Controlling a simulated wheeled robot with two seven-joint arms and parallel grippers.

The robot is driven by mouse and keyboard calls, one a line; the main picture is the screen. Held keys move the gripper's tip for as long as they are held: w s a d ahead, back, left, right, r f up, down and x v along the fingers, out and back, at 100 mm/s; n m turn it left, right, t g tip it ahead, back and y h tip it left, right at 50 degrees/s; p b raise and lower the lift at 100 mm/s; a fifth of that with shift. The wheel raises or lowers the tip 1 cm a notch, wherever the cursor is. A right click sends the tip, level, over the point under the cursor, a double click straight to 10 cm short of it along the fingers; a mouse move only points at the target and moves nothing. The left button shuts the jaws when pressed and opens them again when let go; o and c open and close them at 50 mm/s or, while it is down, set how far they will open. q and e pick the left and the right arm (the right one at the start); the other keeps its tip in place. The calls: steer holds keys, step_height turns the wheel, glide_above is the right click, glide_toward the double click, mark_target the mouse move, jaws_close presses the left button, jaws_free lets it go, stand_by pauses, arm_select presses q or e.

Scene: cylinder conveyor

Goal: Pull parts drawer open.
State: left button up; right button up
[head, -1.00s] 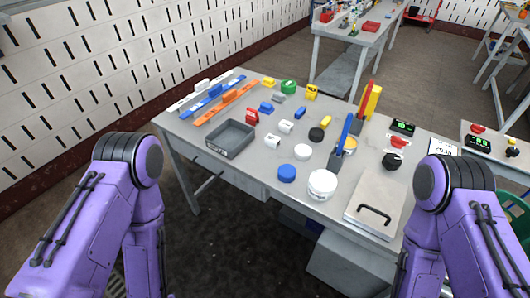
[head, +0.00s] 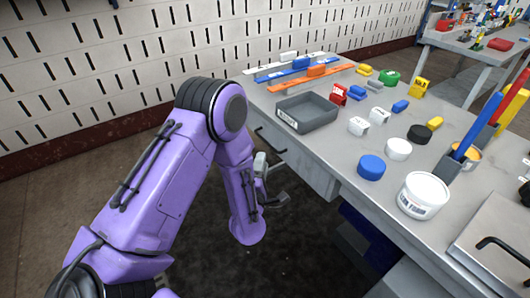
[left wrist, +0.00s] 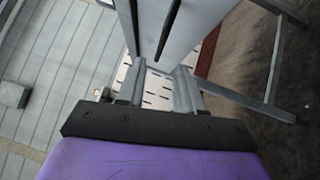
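The parts drawer (head: 296,160) is under the left end of the grey workbench in the head view. Its front looks flush with the bench, and a thin dark bar handle (head: 270,141) runs along it. My left gripper (head: 271,181) is just in front of and below the handle, apart from it as far as I can tell. Its two fingers look parted with nothing between them. My right gripper is out of view.
The workbench top holds a grey bin (head: 307,112), a blue lid (head: 371,167), a white tub (head: 423,195) and several small parts. A slotted white wall (head: 110,60) stands behind on the left. Open floor lies below the gripper.

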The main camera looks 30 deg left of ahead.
arm_select(q)
steer(key=f+x, duration=0.1)
steer(key=x, duration=0.6)
steer(key=shift+w+r, duration=0.15)
steer(key=shift+r, duration=0.35)
jaws_close()
steer(key=shift+a, duration=0.1)
stand_by(0.6)
